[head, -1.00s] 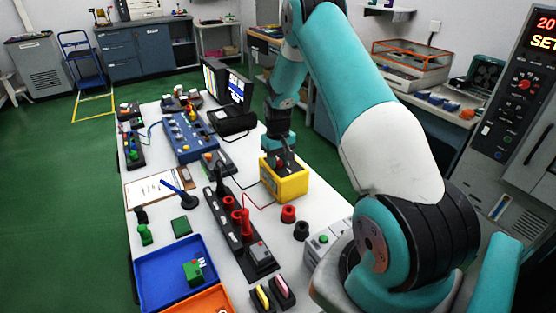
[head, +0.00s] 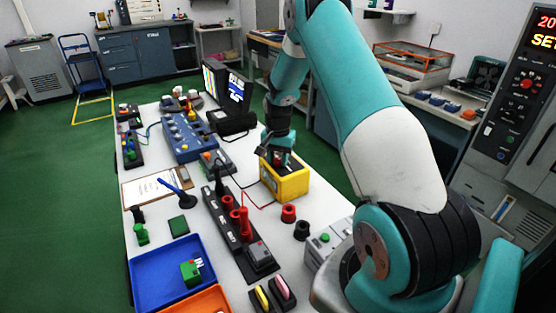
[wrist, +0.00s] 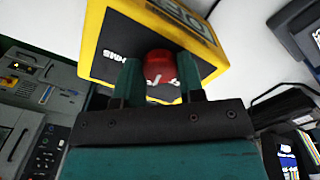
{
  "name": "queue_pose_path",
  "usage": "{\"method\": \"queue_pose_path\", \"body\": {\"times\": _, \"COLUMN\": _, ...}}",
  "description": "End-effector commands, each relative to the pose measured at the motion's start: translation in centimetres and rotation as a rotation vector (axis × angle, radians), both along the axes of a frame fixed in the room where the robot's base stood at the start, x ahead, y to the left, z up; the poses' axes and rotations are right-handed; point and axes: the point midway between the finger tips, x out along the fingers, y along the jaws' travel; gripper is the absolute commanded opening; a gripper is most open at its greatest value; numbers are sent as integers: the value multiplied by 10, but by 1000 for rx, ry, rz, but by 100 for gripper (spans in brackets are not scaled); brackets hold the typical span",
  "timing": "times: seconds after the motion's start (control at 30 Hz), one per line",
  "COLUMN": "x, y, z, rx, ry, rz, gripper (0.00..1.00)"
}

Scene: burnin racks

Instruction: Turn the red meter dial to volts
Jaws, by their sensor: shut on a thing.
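The yellow meter (head: 291,184) stands on the white bench below my gripper, with a dark top face. In the wrist view the meter (wrist: 100,40) shows its dark face and part of a display. The red dial (wrist: 158,68) sits between the two fingers of my gripper (wrist: 160,78), which is shut on it. In the head view my gripper (head: 281,158) points down onto the meter and hides most of the dial. The dial's markings and the setting it points to cannot be read.
A red lead runs from the meter. A black strip (head: 226,228) with red posts lies to the left. A blue tray (head: 150,264) is at the front left. A monitor (head: 238,90) stands behind.

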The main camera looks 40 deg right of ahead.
Motion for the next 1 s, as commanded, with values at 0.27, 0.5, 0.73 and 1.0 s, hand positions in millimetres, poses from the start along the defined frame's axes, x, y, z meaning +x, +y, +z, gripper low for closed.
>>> {"method": "queue_pose_path", "body": {"times": 0.27, "x": 1, "y": -1, "z": 1, "rx": -3, "ry": -4, "rz": -147, "gripper": 12}}
{"method": "queue_pose_path", "body": {"times": 0.5, "x": 1, "y": -1, "z": 1, "rx": -3, "ry": -3, "rz": -203, "gripper": 12}}
{"method": "queue_pose_path", "body": {"times": 0.73, "x": 1, "y": -1, "z": 2, "rx": -3, "ry": -3, "rz": -213, "gripper": 12}}
{"method": "queue_pose_path", "body": {"times": 1.0, "x": 1, "y": -1, "z": 2, "rx": -3, "ry": -5, "rz": -212, "gripper": 45}}
